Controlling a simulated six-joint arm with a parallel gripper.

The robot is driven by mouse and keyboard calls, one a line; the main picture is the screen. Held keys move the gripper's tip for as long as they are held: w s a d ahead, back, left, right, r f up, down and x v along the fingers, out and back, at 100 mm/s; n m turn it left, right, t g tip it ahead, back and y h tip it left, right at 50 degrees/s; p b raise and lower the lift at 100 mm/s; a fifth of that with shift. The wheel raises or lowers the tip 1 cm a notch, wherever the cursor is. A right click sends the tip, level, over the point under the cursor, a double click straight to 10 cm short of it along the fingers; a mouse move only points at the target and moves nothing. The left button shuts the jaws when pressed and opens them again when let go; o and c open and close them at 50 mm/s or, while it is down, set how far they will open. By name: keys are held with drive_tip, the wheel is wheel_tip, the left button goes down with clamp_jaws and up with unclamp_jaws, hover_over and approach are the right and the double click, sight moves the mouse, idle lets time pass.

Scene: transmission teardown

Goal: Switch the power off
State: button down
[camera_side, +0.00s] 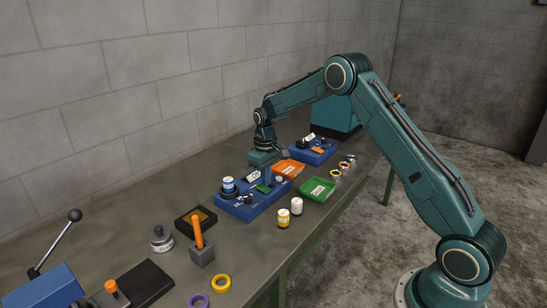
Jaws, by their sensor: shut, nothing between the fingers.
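No part is clearly marked as a power switch. A grey block (203,257) with an upright orange handle (197,232) stands at the left, well apart from the gripper. A smaller grey block with an orange top (111,286) is at the lower left.
Yellow (284,218) and white (297,206) cans stand in front. A blue machine (45,290) with a black-knobbed lever is lower left. A wall runs behind.

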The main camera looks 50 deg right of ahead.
wheel_tip(320, 180, up, 5)
drive_tip(key=shift+r, duration=0.15)
idle(0.7)
wheel_tip(320, 180, up, 10)
drive_tip(key=t, duration=0.1)
hover_over(266, 190)
drive_tip(key=s+a, duration=0.4)
drive_tip(key=s, duration=0.2)
drive_tip(key=s+a+r+t, duration=0.2)
drive_tip(key=s+a+r, duration=0.3)
drive_tip(key=s+r, duration=0.35)
drive_tip(key=s+a+t, duration=0.1)
drive_tip(key=s+a, duration=0.1)
drive_tip(key=s, duration=0.9)
drive_tip(key=s+a+f+t, duration=0.1)
drive_tip(key=s+a, duration=0.2)
drive_tip(key=s, duration=0.7)
drive_tip(key=shift+s+a+t, duration=0.15)
drive_tip(key=shift+s+t, duration=0.15)
drive_tip(key=shift+s, duration=0.1)
